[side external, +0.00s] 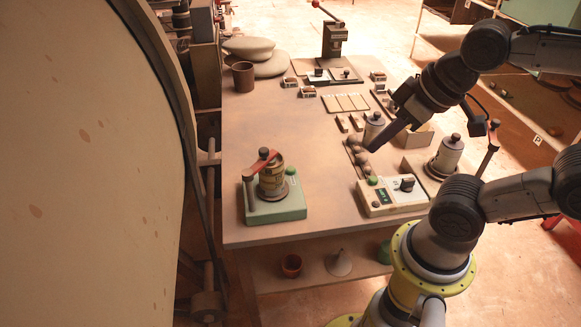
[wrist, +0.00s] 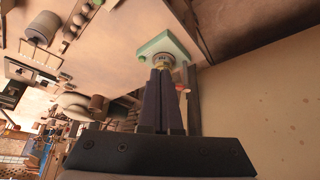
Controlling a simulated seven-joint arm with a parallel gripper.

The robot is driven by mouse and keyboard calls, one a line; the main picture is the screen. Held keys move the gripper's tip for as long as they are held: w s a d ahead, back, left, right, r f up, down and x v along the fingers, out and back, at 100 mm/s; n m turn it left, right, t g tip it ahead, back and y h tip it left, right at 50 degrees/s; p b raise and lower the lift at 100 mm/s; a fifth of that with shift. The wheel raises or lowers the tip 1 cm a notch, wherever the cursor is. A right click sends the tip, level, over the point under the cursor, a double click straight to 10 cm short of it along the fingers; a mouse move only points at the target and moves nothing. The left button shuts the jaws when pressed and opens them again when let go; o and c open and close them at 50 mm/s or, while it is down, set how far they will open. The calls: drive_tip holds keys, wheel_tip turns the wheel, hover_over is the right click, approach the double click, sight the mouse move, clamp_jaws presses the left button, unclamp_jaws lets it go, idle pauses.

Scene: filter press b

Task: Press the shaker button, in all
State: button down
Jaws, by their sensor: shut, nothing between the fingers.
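A pale green machine base (side external: 276,207) stands at the table's front left, with a can (side external: 272,180) on it under a red-topped clamp arm (side external: 262,163). A small green button (side external: 291,171) shows on the base beside the can. I take this machine for the shaker. My gripper (side external: 373,149) is shut and empty, pointing down-left, in the air to the right of the machine, over or near some brown lumps (side external: 361,158).
A cream box (side external: 385,200) with a display, a green button and a dark knob stands at the front right. Lidded canisters (side external: 449,155) stand near my arm. A dark hand press (side external: 334,40) is at the back. The table between the green machine and the lumps is clear.

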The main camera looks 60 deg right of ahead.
idle(0.6)
drive_tip(key=w+d+r+n+t, duration=0.2)
drive_tip(key=w+r+t, duration=0.1)
drive_tip(key=w, duration=0.3)
drive_tip(key=n, duration=0.6)
hover_over(295, 170)
wheel_tip(295, 170, down, 14)
drive_tip(key=shift+r+t, duration=0.15)
drive_tip(key=shift+t, duration=0.15)
drive_tip(key=shift+f, duration=4.4)
drive_tip(key=shift+f, duration=0.15)
